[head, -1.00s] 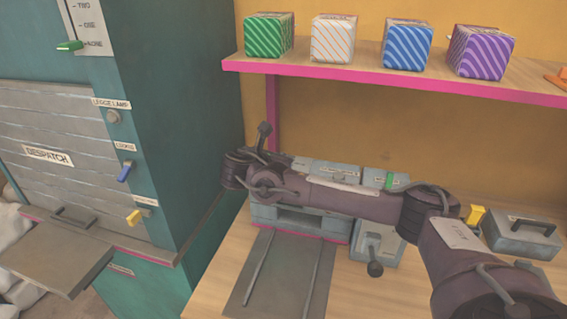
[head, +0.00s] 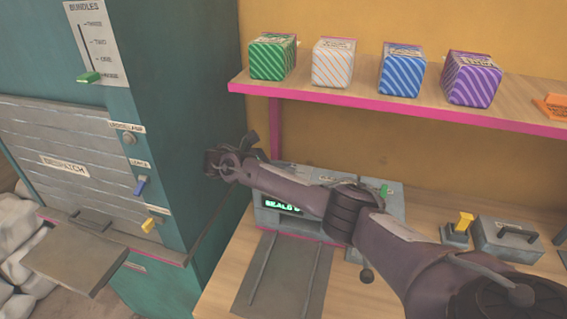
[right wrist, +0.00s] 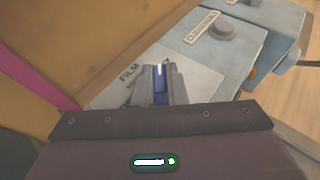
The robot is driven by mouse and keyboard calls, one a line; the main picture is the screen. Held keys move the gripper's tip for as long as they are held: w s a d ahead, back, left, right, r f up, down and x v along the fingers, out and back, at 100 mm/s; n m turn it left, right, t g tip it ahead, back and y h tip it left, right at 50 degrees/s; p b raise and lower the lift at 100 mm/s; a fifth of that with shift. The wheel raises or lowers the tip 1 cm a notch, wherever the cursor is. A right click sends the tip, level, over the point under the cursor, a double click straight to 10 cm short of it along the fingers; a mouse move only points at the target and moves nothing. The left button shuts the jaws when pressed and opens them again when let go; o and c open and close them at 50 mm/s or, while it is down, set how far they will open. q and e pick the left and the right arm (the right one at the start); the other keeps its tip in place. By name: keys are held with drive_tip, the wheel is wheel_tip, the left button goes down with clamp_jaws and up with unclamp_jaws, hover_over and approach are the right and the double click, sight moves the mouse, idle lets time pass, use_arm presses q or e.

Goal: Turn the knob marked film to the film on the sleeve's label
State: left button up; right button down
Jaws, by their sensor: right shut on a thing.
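The film knob (right wrist: 159,98) is blue with a white line, beside the printed word FILM on a pale grey panel (right wrist: 197,82) in the right wrist view. My right gripper (right wrist: 158,78) is shut on this knob, its two fingers on either side. The machine's display (head: 283,205) shows green letters, partly covered by the arm. I cannot make out a sleeve or its label. My left gripper is not in view.
A pink-edged shelf (head: 390,115) with striped boxes (head: 400,75) hangs above the machine. The teal despatch cabinet (head: 180,100) stands close on the left. A grey case (head: 505,240) and a yellow-handled device (head: 457,230) are on the right of the bench.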

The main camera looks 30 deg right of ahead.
idle(0.5)
drive_tip(key=c, duration=1.5)
unclamp_jaws()
drive_tip(key=shift+o, duration=0.2)
drive_tip(key=p+v, duration=0.3)
drive_tip(key=v, duration=0.3)
drive_tip(key=shift+a+r, duration=0.2)
drive_tip(key=shift+w+a+r, duration=0.1)
drive_tip(key=shift+a, duration=0.4)
